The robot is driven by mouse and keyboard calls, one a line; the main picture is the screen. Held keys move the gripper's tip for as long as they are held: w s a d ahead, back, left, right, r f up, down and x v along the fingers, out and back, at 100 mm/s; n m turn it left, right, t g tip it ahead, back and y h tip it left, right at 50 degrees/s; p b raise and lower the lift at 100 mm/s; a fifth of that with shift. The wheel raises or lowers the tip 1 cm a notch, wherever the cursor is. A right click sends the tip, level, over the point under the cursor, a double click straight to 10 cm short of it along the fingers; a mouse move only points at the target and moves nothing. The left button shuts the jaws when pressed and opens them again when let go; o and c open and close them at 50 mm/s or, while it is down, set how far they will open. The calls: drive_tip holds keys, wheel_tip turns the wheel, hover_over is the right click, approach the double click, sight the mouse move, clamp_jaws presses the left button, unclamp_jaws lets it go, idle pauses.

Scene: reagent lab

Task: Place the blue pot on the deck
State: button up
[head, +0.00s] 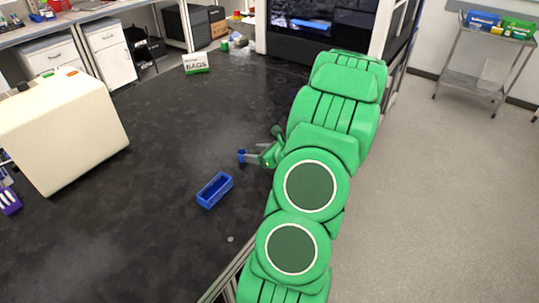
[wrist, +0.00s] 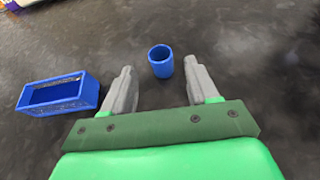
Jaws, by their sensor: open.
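The blue pot (wrist: 160,62) is a small, open-topped cup standing upright on the dark worktop (wrist: 245,75). In the wrist view it is centred between my gripper's (wrist: 161,72) two grey fingertips, with a clear gap on each side. My gripper is open and holds nothing. In the head view the pot (head: 241,156) is at the tips of my gripper (head: 251,158), which reaches left from my green arm. I cannot tell from these views which surface is the deck, apart from the dark worktop.
A blue rectangular open bin (head: 214,190) lies close to the pot; it shows at left in the wrist view (wrist: 58,95). A cream machine (head: 62,128) stands at the left. A box marked BAGS (head: 196,63) is farther back. The worktop between them is mostly clear.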

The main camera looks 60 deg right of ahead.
drive_tip(key=v, duration=0.6)
drive_tip(key=shift+s+r, duration=0.15)
drive_tip(key=shift+s, duration=0.05)
drive_tip(key=shift+a, duration=0.1)
